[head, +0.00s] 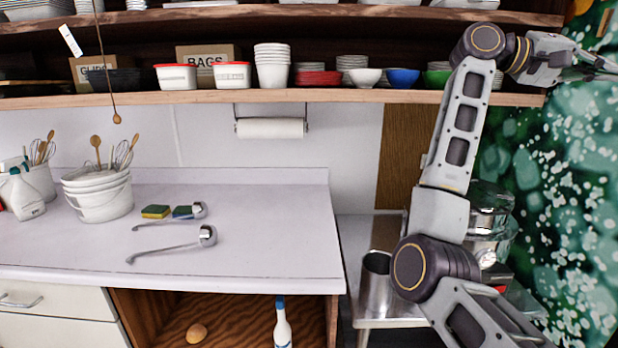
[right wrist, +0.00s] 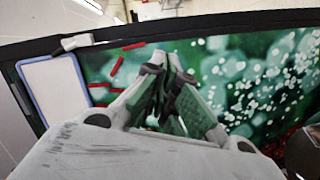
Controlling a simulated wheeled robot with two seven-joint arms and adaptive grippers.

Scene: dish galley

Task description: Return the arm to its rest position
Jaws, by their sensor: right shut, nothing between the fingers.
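My right arm (head: 458,130) rises on the right side of the head view, in front of the shelf end and the green speckled wall. Its upper links point up and the wrist bends to the right. My right gripper (head: 606,68) is at the upper right edge of the head view, partly cut off by the frame. In the right wrist view its fingers (right wrist: 172,62) are together and hold nothing, with the green wall behind them. My left gripper is not in the head view.
Shelves (head: 330,97) with cups, bowls and boxes run behind the arm. A white counter (head: 270,250) with two ladles and sponges stands at left. A metal side table (head: 375,322) holds a steel container (head: 376,285) and glass-and-metal equipment beneath the arm.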

